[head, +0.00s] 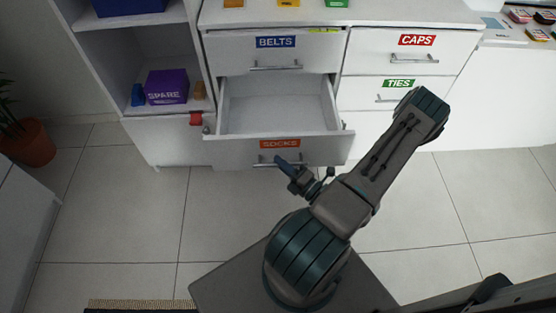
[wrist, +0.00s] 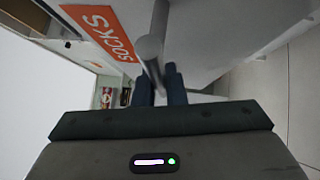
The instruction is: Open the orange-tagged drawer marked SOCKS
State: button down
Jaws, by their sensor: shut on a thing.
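The SOCKS drawer (head: 230,154) carries an orange tag (head: 280,143) and stands pulled out of the wardrobe. Its inside shows pale and empty in the head view. My gripper (head: 288,168) is at the drawer front, on its bar handle (head: 265,164). In the wrist view the orange tag (wrist: 103,32) is at upper left, and the handle (wrist: 151,45) runs down to my gripper (wrist: 160,85). The two dark fingers are shut on the handle. Part of the handle is hidden by the fingers.
The BELTS drawer (head: 240,53) above and the CAPS (head: 385,50) and TIES (head: 365,92) drawers at right are shut. A purple SPARE box (head: 167,86) sits on the left shelf. A potted plant (head: 27,145) stands far left. Tiled floor (head: 130,220) is clear before the wardrobe.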

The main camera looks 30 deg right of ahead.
jog(key=c, duration=1.5)
grip_release()
jog(key=shift+s, duration=0.1)
jog(key=p+v, duration=0.1)
jog(key=v, duration=1.2)
jog(key=shift+s, duration=0.35)
jog(key=shift+d, duration=0.1)
